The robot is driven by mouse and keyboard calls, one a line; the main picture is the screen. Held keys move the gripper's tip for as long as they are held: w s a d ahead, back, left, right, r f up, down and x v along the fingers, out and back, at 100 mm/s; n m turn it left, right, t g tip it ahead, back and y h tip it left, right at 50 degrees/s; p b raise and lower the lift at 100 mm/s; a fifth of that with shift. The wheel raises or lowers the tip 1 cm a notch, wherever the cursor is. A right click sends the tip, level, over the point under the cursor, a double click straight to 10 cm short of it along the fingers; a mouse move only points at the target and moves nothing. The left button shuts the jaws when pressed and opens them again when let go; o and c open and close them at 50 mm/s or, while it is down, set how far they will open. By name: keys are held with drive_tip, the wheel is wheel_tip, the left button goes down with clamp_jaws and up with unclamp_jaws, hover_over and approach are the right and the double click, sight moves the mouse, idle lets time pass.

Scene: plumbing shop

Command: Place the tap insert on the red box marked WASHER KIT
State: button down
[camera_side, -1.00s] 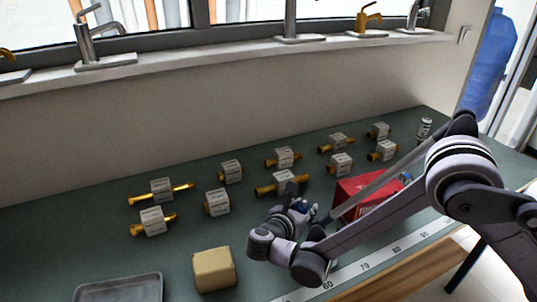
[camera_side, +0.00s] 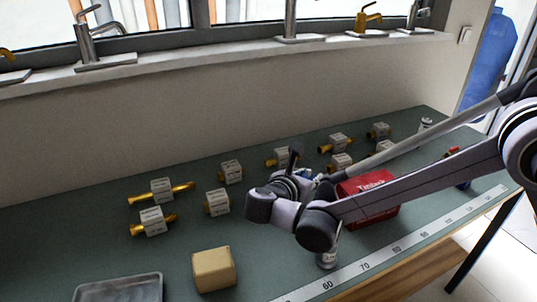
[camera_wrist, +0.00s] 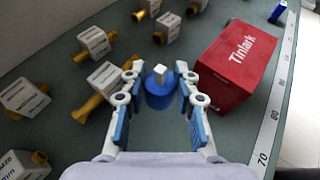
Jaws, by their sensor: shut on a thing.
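My gripper (camera_wrist: 160,84) is shut on a blue cylindrical piece with a pale square end, the tap insert (camera_wrist: 159,96). The insert sits between the blue-padded fingers in the wrist view. The red box (camera_wrist: 236,66) lies just right of my gripper and shows the word "Tinlark"; I cannot read WASHER KIT on it. In the side view the box (camera_side: 376,207) is partly hidden by my arm. My gripper (camera_side: 302,176) is up and left of the box there, and the insert is mostly hidden.
Several brass fittings with white labelled blocks (camera_side: 217,202) stand left of and behind the box. A tan block (camera_side: 214,269) and a grey tray (camera_side: 118,288) lie at front left. A small can (camera_side: 327,259) stands near the ruler strip (camera_side: 365,266). A blue item (camera_side: 463,185) is right.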

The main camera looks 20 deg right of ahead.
drive_tip(key=s+d+r, duration=0.4)
drive_tip(key=d, duration=0.4)
drive_tip(key=s+d+r, duration=0.3)
drive_tip(key=s+d, duration=0.1)
drive_tip(key=d, duration=0.5)
drive_tip(key=s+d+r, duration=0.4)
drive_tip(key=d, duration=0.4)
drive_tip(key=w+a+f, duration=0.2)
drive_tip(key=a, duration=0.1)
drive_tip(key=w+a+f, duration=0.2)
drive_tip(key=a, duration=0.1)
drive_tip(key=w+a+f, duration=0.1)
drive_tip(key=a+f, duration=0.1)
drive_tip(key=a, duration=0.1)
drive_tip(key=shift+w+a+f, duration=0.1)
drive_tip(key=shift+w+f, duration=0.25)
drive_tip(key=shift+w, duration=0.05)
drive_tip(key=shift+f, duration=2.05)
drive_tip(key=shift+f, duration=0.15)
drive_tip(key=c, duration=1)
unclamp_jaws()
